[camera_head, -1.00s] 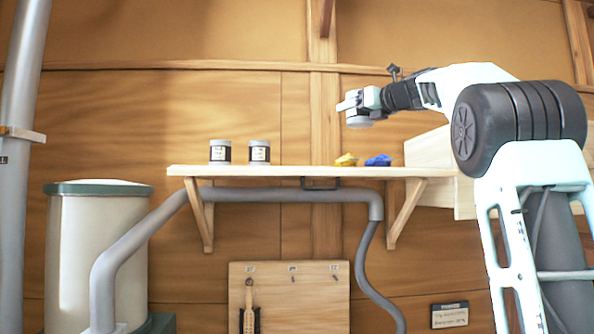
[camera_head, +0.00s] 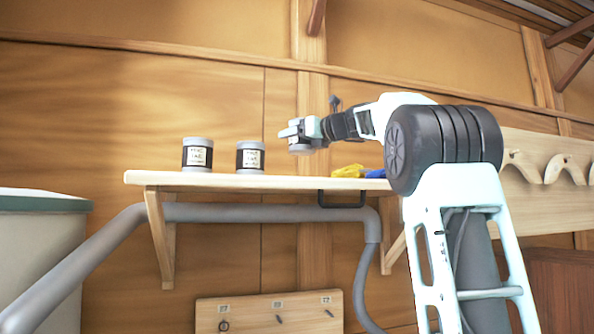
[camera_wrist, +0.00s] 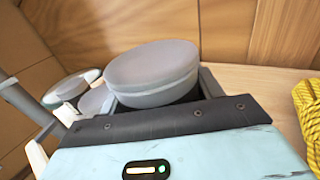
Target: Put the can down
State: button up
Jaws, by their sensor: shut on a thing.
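My gripper (camera_head: 303,132) is above the wooden shelf, in the head view, between two standing cans and the yellow bundle. It is shut on a grey-lidded can (camera_wrist: 150,70), whose lid fills the middle of the wrist view. In the head view this can (camera_head: 300,149) shows small below the jaws, looking upright, with a gap to the shelf top. Its label is mostly hidden. The two other cans, the left one (camera_head: 197,154) and the right one (camera_head: 250,156), stand on the shelf with dark-banded white labels.
The shelf (camera_head: 240,181) is bare between the right can and the yellow bundle (camera_head: 348,170), a rope coil in the wrist view (camera_wrist: 308,115). A blue item (camera_head: 375,173) lies beside it, partly behind my arm.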

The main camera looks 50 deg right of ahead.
jog(key=shift+f, duration=3.55)
jog(key=shift+f, duration=0.1)
jog(key=o, duration=1.3)
jog(key=shift+f, duration=0.1)
jog(key=shift+r+p, duration=0.25)
jog(key=shift+p, duration=0.1)
jog(key=s+b, duration=0.6)
jog(key=s, duration=0.6)
jog(key=shift+f+b, duration=0.1)
jog(key=shift+b, duration=0.3)
